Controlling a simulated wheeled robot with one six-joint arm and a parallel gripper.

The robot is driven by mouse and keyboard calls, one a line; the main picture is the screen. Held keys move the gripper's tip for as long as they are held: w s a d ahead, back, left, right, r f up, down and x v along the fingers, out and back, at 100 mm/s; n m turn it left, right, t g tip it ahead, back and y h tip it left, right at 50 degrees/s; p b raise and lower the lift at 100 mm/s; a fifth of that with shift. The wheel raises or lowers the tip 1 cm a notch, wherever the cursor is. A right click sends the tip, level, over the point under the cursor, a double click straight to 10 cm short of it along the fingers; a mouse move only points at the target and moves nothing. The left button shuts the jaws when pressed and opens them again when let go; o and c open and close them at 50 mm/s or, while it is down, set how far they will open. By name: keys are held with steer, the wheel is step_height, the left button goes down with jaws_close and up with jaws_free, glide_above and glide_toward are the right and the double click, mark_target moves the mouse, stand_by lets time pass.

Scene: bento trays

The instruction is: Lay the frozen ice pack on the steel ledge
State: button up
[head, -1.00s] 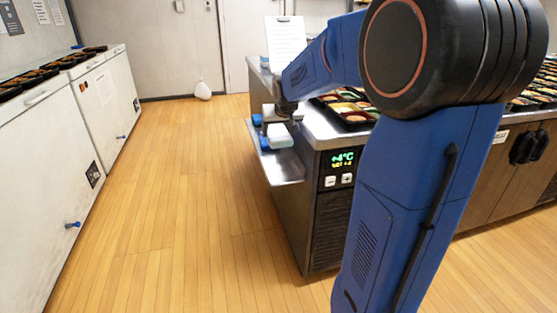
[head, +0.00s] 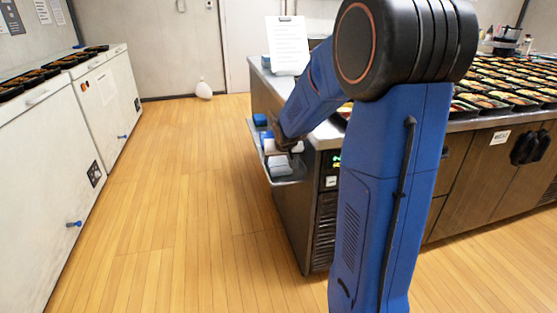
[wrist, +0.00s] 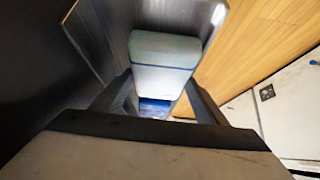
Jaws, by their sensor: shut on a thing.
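The ice pack, pale with a grey-green end (wrist: 165,48), sits between my gripper's two fingers in the wrist view. My gripper (wrist: 162,88) is shut on it. In the head view my gripper (head: 284,148) is low beside the counter's end, over the steel ledge (head: 296,178). The pale pack (head: 279,166) shows just below it, at the ledge. The ledge (wrist: 100,35) also shows behind the pack in the wrist view. I cannot tell whether the pack touches the ledge. My arm hides part of the counter end and its display.
Blue items (head: 261,120) and a white one stand on the ledge's far part. The counter holds a clipboard sheet (head: 287,45) and many filled bento trays (head: 510,85). White chest units (head: 50,120) line the left. The wooden floor between is clear.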

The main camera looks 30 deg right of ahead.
steer(key=shift+f, duration=0.1)
steer(key=o, duration=1.4)
steer(key=shift+s+f, duration=0.1)
steer(key=shift+r, duration=0.25)
steer(key=v, duration=1.2)
steer(key=s+a+n, duration=0.1)
steer(key=s+a, duration=0.4)
steer(key=s, duration=0.5)
steer(key=s+a+f+n+g+y, duration=0.1)
steer(key=s+a, duration=0.4)
steer(key=s, duration=0.5)
steer(key=s+a+n+g+y, duration=0.1)
steer(key=s+a, duration=0.4)
steer(key=s, duration=0.6)
steer(key=shift+a+f+n, duration=0.4)
steer(key=shift+s, duration=0.1)
